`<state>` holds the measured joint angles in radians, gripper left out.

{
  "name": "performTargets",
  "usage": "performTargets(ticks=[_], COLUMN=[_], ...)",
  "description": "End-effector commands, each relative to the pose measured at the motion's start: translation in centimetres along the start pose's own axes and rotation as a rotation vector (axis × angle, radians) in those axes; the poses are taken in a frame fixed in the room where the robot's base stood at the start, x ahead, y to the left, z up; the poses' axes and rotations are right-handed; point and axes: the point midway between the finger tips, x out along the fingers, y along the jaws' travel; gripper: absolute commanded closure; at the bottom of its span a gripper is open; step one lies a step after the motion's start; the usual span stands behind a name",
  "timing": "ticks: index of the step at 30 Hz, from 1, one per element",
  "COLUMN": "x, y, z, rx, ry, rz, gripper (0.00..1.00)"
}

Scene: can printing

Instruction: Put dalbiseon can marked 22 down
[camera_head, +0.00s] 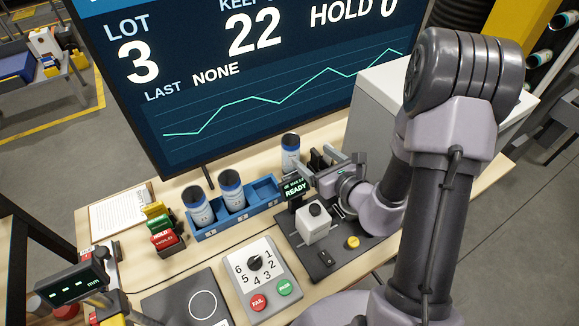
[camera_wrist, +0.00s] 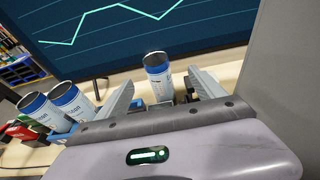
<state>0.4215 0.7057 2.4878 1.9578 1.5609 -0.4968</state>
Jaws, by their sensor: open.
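A white and blue can (camera_head: 290,152) with an open dark top stands upright at the back of the bench, by the large screen's lower edge. In the wrist view the same can (camera_wrist: 158,77) stands between my two spread fingers, with a visible gap on each side. My gripper (camera_head: 309,164) is open beside it. No number is legible on the can, and its base is hidden behind the gripper and a small display. Two similar cans (camera_head: 198,207) (camera_head: 231,190) stand in a blue rack (camera_head: 240,218) to the left.
A small display (camera_head: 295,188) reading READY is just in front of the gripper. A dark plate with a white block (camera_head: 314,222) is nearer. A dial panel (camera_head: 251,265), red and green stamps (camera_head: 164,232) and a clipboard (camera_head: 118,212) are left. A pale cabinet (camera_head: 372,110) rises at right.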

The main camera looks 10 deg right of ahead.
Motion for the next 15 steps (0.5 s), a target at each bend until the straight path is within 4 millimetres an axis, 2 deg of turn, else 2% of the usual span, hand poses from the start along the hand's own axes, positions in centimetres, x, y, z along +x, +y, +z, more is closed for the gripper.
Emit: performTargets(ticks=[3,6,11,15], x=[3.0,4.9,6.6,9.4], y=[0.2,0.1,0.2,1.0], z=[0.2,0.3,0.3,0.7], rx=[-0.002,-0.001,0.000,-0.002], ry=[0.000,0.000,0.001,0.000], rz=[0.004,0.003,0.003,0.004], gripper=[0.22,0.22,0.22,0.22])
